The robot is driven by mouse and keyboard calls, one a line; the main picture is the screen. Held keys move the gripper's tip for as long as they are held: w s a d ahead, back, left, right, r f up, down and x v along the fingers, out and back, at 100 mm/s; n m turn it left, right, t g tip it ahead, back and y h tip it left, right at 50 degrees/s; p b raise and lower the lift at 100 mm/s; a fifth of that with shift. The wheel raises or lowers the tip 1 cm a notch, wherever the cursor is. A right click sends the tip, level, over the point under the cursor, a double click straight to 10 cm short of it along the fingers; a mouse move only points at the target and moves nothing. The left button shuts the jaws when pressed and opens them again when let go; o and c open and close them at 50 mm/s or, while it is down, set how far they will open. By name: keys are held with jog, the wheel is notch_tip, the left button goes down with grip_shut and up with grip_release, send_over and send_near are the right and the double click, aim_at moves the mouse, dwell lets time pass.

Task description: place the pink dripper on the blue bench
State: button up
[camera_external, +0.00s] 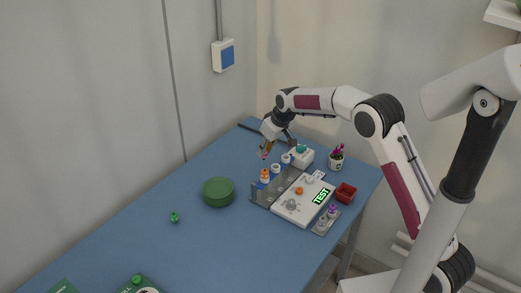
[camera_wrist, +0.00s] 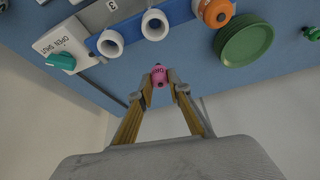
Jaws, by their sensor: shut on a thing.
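The pink dripper (camera_wrist: 159,75) is held between the fingertips of my gripper (camera_wrist: 160,82) in the wrist view. My gripper is shut on it. In the external view my gripper (camera_external: 265,150) is above the far end of the blue bench (camera_external: 130,225), behind the rack. The wrist view shows blue bench surface (camera_wrist: 195,60) past the dripper. I cannot tell how far the dripper is above the bench.
A rack with white sockets (camera_wrist: 154,24) and an orange piece (camera_external: 265,175) stands close by. A box with a teal knob (camera_wrist: 60,62), a white TEST panel (camera_external: 290,207), a red pot (camera_external: 346,192) and a potted plant (camera_external: 336,163) are near. A green dish (camera_external: 218,192) sits left; the bench beyond is mostly clear.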

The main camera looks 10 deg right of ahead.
aim_at(265, 157)
jog(key=shift+f, duration=2.05)
jog(key=shift+f, duration=2.5)
jog(key=shift+f, duration=0.15)
jog(key=o, duration=0.9)
jog(key=shift+c, duration=0.2)
jog(key=shift+s+d+r, duration=0.1)
jog(key=shift+r, duration=0.45)
jog(key=shift+v, duration=5.6)
